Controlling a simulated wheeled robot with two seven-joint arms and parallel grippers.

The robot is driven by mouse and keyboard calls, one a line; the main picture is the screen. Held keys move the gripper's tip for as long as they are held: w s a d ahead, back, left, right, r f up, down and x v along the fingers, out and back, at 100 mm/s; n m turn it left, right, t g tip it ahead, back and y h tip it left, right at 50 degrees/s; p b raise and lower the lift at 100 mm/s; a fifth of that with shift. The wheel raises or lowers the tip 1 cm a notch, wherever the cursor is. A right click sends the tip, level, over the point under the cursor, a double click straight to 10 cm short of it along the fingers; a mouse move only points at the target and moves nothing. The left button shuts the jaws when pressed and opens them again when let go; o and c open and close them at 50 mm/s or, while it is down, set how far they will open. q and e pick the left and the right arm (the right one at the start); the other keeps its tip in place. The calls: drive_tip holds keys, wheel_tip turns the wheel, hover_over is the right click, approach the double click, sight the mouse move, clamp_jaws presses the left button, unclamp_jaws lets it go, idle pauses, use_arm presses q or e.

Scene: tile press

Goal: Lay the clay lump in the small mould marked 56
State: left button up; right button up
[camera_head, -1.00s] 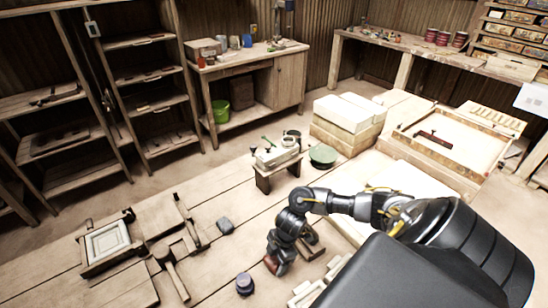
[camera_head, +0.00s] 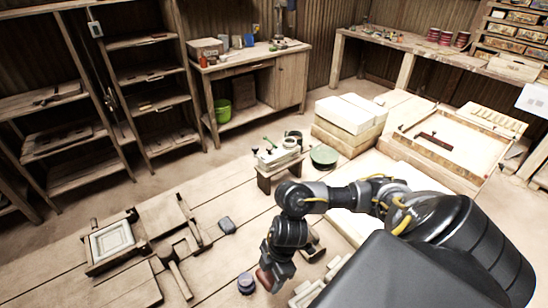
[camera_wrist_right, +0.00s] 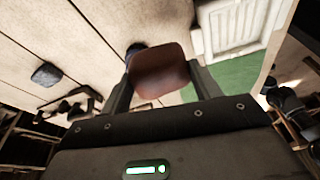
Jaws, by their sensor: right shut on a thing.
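My right gripper (camera_head: 272,278) is shut on a reddish-brown clay lump (camera_head: 264,281). In the right wrist view the lump (camera_wrist_right: 158,70) sits between the two fingers (camera_wrist_right: 159,88). It is held near the table's front, beside a dark round pot (camera_head: 246,283). A pale mould (camera_head: 303,295) lies just right of the gripper, partly hidden by my arm; a pale panelled mould (camera_wrist_right: 232,24) shows at the wrist view's top right. Another pale framed mould (camera_head: 111,239) lies at the left. I cannot read the number 56 on any of them. My left gripper is not in view.
A dark grey block (camera_head: 227,225) lies on the planks, with wooden tools (camera_head: 178,278) to its left. A small wooden stand (camera_head: 277,172) and a green dish (camera_head: 323,156) are farther back. Bare planks lie between the tools and the pot.

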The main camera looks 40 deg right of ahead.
sight(263, 293)
drive_tip(key=shift+s+a+r+p, duration=0.15)
drive_tip(key=shift+s+a+r, duration=0.2)
drive_tip(key=shift+a, duration=0.2)
drive_tip(key=shift+s+a+r+p, duration=0.25)
drive_tip(key=shift+s+a, duration=0.1)
drive_tip(key=shift+a, duration=0.2)
drive_tip(key=shift+s+a+r+p, duration=0.1)
drive_tip(key=shift+s+a+r, duration=0.25)
drive_tip(key=shift+a, duration=0.2)
